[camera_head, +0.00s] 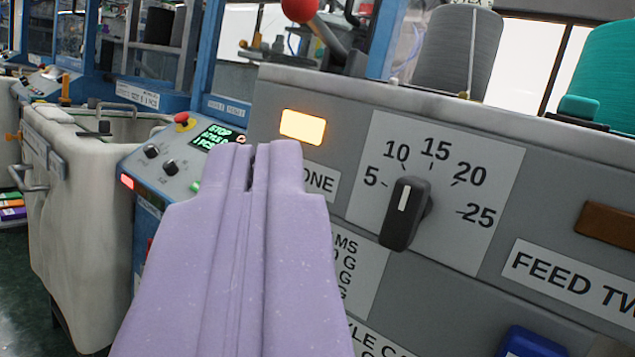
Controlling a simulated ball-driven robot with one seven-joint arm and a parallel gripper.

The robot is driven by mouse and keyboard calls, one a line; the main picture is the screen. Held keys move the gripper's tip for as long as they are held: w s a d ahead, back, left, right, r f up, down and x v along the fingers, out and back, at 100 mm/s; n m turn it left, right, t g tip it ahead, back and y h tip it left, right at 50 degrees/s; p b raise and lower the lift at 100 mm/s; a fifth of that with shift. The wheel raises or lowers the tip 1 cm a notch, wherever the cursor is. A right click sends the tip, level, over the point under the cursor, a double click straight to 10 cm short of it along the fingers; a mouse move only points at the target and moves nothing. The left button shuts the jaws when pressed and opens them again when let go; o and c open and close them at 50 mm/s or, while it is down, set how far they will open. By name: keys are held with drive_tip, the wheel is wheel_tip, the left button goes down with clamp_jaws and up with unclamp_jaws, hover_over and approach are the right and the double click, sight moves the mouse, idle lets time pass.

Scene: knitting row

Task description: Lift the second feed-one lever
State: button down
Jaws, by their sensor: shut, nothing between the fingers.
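My gripper (250,152), pale purple, is shut and empty, pointing forward at the grey machine panel (480,140). Its fingers cover part of a white label that ends in "ONE" (319,181). A lit amber lamp (303,127) sits above that label, just right of the fingertips. I cannot make out a lever marked feed one; the panel area behind my fingers is hidden. A red ball (299,9) on a dark arm shows at the top, above the panel. I cannot tell whether it belongs to a lever.
A black dial (405,213) marked 5 to 25 is right of my gripper. A "FEED TW" label (575,280), brown bar (607,226) and blue part (530,342) lie farther right. A control box with a screen (217,136) and a pale bin (75,210) stand left.

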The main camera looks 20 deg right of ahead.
drive_tip(key=shift+s+d+f+n+t, duration=0.1)
drive_tip(key=shift+s+n+t, duration=0.4)
drive_tip(key=shift+s, duration=0.4)
drive_tip(key=shift+s+f+n+t, duration=0.1)
drive_tip(key=shift+s+n+t, duration=0.35)
drive_tip(key=shift+s, duration=0.4)
drive_tip(key=shift+w+r, duration=0.1)
drive_tip(key=b+x, duration=0.2)
drive_tip(key=x, duration=1.2)
drive_tip(key=shift+d, duration=0.1)
drive_tip(key=shift+r+m+g+h+p, duration=0.2)
drive_tip(key=shift+m+g+h+p, duration=0.15)
drive_tip(key=shift+g+p, duration=0.1)
drive_tip(key=shift+r, duration=0.1)
wheel_tip(320, 180, up, 6)
drive_tip(key=m+g+p, duration=0.7)
drive_tip(key=p, duration=0.7)
hover_over(306, 7)
drive_tip(key=d, duration=0.2)
drive_tip(key=shift+s+a+r, duration=0.1)
drive_tip(key=shift+s, duration=0.35)
